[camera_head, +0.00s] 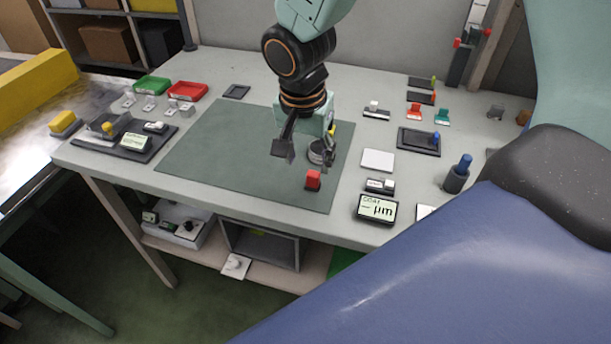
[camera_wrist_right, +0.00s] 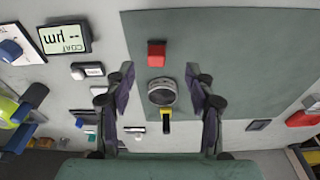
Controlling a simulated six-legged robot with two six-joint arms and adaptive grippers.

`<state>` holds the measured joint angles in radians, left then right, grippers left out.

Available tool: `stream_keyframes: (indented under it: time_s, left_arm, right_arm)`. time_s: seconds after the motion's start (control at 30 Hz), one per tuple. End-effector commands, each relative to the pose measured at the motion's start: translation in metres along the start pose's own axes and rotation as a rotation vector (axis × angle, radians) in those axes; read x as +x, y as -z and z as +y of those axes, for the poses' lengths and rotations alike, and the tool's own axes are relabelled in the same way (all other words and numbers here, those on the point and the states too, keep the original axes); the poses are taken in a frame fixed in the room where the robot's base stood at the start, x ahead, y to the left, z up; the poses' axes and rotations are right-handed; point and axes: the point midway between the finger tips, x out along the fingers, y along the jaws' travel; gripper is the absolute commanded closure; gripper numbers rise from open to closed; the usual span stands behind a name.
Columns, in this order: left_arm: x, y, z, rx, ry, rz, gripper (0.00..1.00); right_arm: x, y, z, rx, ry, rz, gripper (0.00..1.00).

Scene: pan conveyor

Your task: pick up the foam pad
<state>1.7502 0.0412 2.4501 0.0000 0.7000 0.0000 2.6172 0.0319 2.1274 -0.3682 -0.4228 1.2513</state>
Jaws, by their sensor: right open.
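No object is plainly a foam pad, and I cannot tell which thing it is. A flat white square (camera_head: 378,160) lies on the table right of the green mat (camera_head: 215,150) and looks most like a pad. A small red block (camera_head: 313,180) stands on the mat near its front right; it also shows in the right wrist view (camera_wrist_right: 156,54). My right gripper (camera_head: 304,147) is open and empty, low over the mat. In the right wrist view its fingers (camera_wrist_right: 160,75) stand apart on either side of a round metal piece (camera_wrist_right: 162,91). My left gripper is out of view.
A small yellow-and-black piece (camera_wrist_right: 166,122) is beside the round metal piece. Green (camera_head: 152,85) and red (camera_head: 188,91) trays lie back left. The mat's left side is clear.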

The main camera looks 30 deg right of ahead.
Motion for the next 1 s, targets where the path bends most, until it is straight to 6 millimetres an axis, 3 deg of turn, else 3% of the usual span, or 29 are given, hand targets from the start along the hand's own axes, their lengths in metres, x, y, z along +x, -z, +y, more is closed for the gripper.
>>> stream_keyframes:
  time_s: [0.43, 0.77, 1.0]
  left_arm:
    - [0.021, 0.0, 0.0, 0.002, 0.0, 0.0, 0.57]
    - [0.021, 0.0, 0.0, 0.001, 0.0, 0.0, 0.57]
    - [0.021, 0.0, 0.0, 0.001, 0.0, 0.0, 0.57]
  right_arm:
    - [0.06, 0.002, -0.001, 0.0, -0.001, -0.003, 0.45]
    - [0.065, 0.005, -0.004, 0.001, 0.001, -0.002, 0.45]
    - [0.065, 0.005, -0.004, 0.0, 0.0, -0.002, 0.65]
